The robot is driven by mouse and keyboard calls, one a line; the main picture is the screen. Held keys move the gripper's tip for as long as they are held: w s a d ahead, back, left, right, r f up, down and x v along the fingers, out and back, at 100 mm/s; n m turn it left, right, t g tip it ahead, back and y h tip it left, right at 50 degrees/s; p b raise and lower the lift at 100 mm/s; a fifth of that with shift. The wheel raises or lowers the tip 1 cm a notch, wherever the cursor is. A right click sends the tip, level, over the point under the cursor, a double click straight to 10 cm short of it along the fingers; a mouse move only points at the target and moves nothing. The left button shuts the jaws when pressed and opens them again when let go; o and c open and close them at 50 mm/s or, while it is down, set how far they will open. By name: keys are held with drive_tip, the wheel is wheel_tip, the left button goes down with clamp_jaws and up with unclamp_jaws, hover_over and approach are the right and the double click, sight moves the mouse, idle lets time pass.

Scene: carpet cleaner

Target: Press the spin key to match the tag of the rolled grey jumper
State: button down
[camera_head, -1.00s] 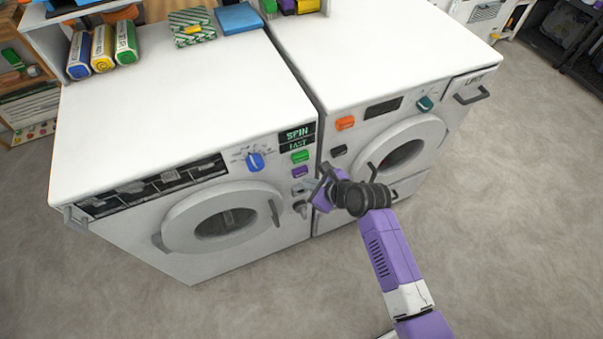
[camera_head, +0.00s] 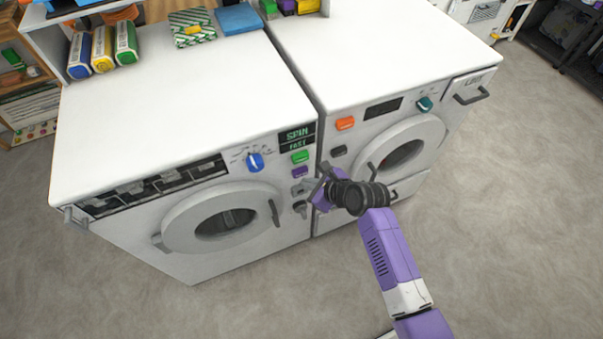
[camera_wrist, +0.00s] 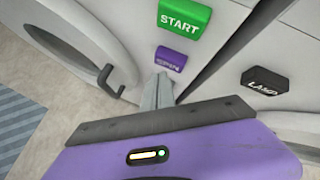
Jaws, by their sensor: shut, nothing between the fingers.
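The purple spin key (camera_head: 300,172) is on the front of the left washing machine, under the green start key (camera_head: 300,157). In the wrist view the spin key (camera_wrist: 171,58) lies just beyond my fingertips, below the green START key (camera_wrist: 184,18). My gripper (camera_wrist: 160,85) is shut and empty, pointing at the panel just under the spin key; I cannot tell whether it touches. The display (camera_head: 297,137) above the keys reads SPIN FAST. The rolled grey jumper and its tag are not visible.
A blue dial (camera_head: 255,161) and a round door (camera_head: 222,217) are left of the keys. The right machine has an orange key (camera_head: 345,123), a teal dial (camera_head: 425,103) and a black lamp key (camera_wrist: 265,83). Boxes stand on top at the back.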

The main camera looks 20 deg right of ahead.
drive_tip(key=shift+w, duration=0.3)
drive_tip(key=shift+w, duration=0.8)
idle(0.9)
drive_tip(key=shift+s, duration=0.1)
idle(0.3)
drive_tip(key=shift+s+p, duration=0.9)
drive_tip(key=shift+s, duration=0.2)
drive_tip(key=shift+s+p, duration=1.6)
drive_tip(key=shift+s, duration=0.9)
